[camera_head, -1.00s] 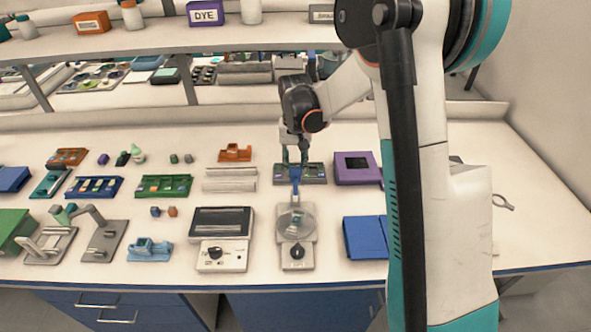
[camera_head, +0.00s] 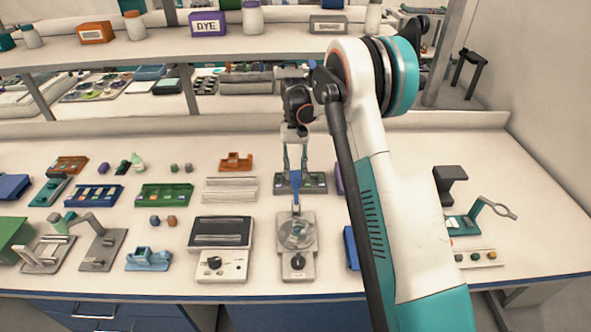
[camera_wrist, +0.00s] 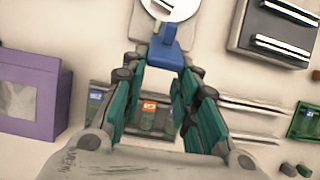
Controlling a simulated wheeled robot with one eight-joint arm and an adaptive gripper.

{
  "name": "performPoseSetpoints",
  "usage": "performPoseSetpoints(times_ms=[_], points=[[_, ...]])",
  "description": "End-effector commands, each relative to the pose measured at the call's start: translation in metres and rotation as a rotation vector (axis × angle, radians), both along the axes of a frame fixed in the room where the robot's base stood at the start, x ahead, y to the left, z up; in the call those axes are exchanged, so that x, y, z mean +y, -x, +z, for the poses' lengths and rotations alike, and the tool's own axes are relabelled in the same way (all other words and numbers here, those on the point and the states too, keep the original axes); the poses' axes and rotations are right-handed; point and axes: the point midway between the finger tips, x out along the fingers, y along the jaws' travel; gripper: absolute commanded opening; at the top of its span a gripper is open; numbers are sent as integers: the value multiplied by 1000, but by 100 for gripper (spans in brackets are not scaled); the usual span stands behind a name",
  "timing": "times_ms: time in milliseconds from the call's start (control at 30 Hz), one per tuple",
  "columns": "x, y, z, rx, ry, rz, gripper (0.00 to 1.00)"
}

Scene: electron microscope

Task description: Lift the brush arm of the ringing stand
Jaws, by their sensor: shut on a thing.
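The ringing stand (camera_head: 299,265) is a pale grey base with a dark knob at its front and a round clear disc (camera_head: 297,234) on top. A blue arm piece (camera_head: 296,186), which looks like the brush arm, rises behind the disc. My gripper (camera_head: 295,173) is shut on it from behind and above. In the wrist view the blue piece (camera_wrist: 165,43) sits between the fingertips (camera_wrist: 163,60), with part of the round disc (camera_wrist: 172,6) beyond it. The fingers hide some of the blue piece, and I cannot tell its exact tilt.
A grey-and-white device (camera_head: 219,250) stands close left of the stand. A slotted tray (camera_head: 316,183) lies behind, under my gripper. A purple box (camera_wrist: 32,98) is beside that tray. A blue item (camera_head: 351,249) is to the right, partly behind my arm. A shelf (camera_head: 150,52) spans the back.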

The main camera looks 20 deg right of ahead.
Motion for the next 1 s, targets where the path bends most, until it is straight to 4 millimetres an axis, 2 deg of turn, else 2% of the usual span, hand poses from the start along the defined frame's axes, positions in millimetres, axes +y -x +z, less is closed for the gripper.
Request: performPoseSetpoints(times_ms=[367,400,467,833,1000], points=[[-2,-3,-3,-8,3,-3,0],[-2,-3,-3,-8,3,-3,37],[-2,-3,-3,-8,2,-2,48],[-1,-3,1,-4,1,-1,48],[-4,-9,17,-5,1,-2,48]])
